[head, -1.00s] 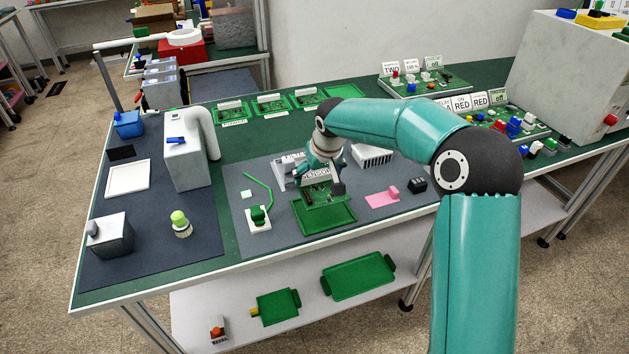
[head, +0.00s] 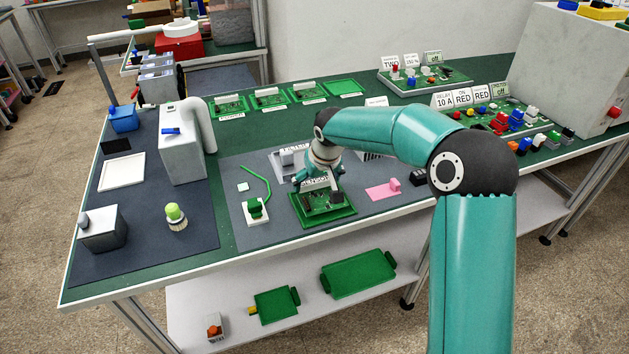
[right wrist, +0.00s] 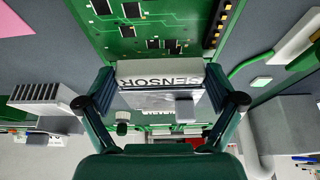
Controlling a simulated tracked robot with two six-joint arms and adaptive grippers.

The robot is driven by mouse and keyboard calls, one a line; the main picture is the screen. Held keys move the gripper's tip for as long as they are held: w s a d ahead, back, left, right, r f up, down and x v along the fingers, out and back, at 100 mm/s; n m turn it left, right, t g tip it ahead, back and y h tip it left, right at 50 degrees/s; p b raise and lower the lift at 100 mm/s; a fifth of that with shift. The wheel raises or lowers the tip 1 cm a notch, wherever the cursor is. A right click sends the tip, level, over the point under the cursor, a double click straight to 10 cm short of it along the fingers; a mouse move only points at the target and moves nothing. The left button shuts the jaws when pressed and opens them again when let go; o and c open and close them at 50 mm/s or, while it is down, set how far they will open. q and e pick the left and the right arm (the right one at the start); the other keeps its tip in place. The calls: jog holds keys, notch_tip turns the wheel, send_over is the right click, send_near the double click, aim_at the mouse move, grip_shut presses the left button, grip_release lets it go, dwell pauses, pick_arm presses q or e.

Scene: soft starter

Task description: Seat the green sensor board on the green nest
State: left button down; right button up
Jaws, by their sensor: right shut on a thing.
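The green sensor board (head: 322,204), with dark chips on it, is over the green nest (head: 328,222) near the front of the grey mat. The board appears level and very low, within the nest's outline; I cannot tell whether it rests fully on it. My right gripper (head: 318,181) is shut on the board's white block marked SENSOR. In the right wrist view the block (right wrist: 160,73) lies between the fingers, and the board (right wrist: 150,30) extends beyond it. The gripper hides part of the board's back edge. My left gripper is not in view.
A pink piece (head: 384,190) and a small black block (head: 418,179) lie right of the nest. A white base with a green piece (head: 256,210) and a green bent rod (head: 258,180) lie left. Other labelled boards (head: 270,97) stand in a row behind.

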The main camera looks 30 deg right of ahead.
jog(key=shift+f+b, duration=0.65)
jog(key=shift+f, duration=0.05)
jog(key=o, duration=0.8)
jog(key=shift+r, duration=0.1)
